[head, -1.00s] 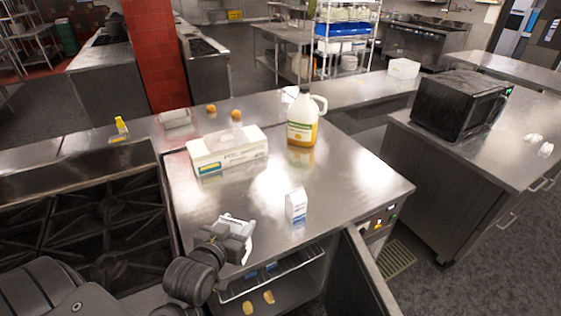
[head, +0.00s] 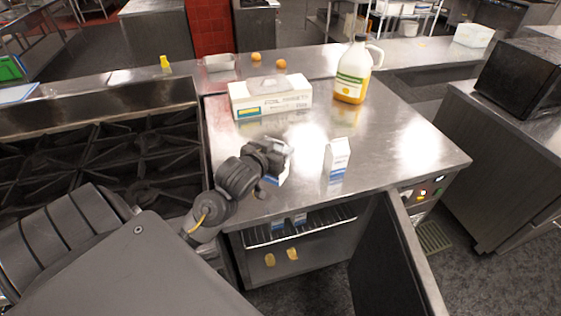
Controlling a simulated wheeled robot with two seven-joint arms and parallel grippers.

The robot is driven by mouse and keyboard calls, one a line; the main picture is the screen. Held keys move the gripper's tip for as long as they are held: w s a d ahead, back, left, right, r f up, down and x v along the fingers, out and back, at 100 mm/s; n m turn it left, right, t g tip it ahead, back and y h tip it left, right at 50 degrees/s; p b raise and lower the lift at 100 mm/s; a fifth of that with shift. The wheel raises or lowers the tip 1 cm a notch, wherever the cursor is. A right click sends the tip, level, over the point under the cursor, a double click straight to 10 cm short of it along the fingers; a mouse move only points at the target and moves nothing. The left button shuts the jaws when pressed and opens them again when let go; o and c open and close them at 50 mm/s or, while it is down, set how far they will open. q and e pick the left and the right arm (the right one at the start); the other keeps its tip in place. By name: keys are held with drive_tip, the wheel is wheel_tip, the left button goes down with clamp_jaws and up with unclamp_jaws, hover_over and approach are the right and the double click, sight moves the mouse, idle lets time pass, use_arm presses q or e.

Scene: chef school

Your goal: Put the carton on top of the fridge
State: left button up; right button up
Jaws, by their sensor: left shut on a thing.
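The fridge is a low steel cabinet with a shiny flat top (head: 400,150) and a dark door (head: 395,260) standing open at its front. My left gripper (head: 278,165) is over the front part of the fridge top, shut on a white and blue carton (head: 284,178) mostly hidden by the gripper. I cannot tell whether that carton touches the top. A second white and blue carton (head: 337,160) stands upright on the top, a little right of the gripper. More blue and white items (head: 300,218) show on the rack inside the fridge. My right gripper is not in view.
A white box (head: 270,103) and a yellow-labelled jug (head: 352,75) stand on the back of the fridge top. A black stove (head: 110,160) adjoins on the left. Two yellowish pieces (head: 292,254) lie low inside the fridge. The top's right side is clear.

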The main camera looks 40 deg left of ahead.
use_arm(q)
drive_tip(key=w+a+f+p, duration=0.1)
drive_tip(key=w+f, duration=0.2)
drive_tip(key=f, duration=0.4)
drive_tip(key=shift+a+p, duration=0.25)
drive_tip(key=shift+p, duration=0.05)
drive_tip(key=shift+f, duration=0.15)
drive_tip(key=o, duration=1.3)
drive_tip(key=shift+b+v, duration=1.25)
drive_tip(key=shift+v, duration=4.85)
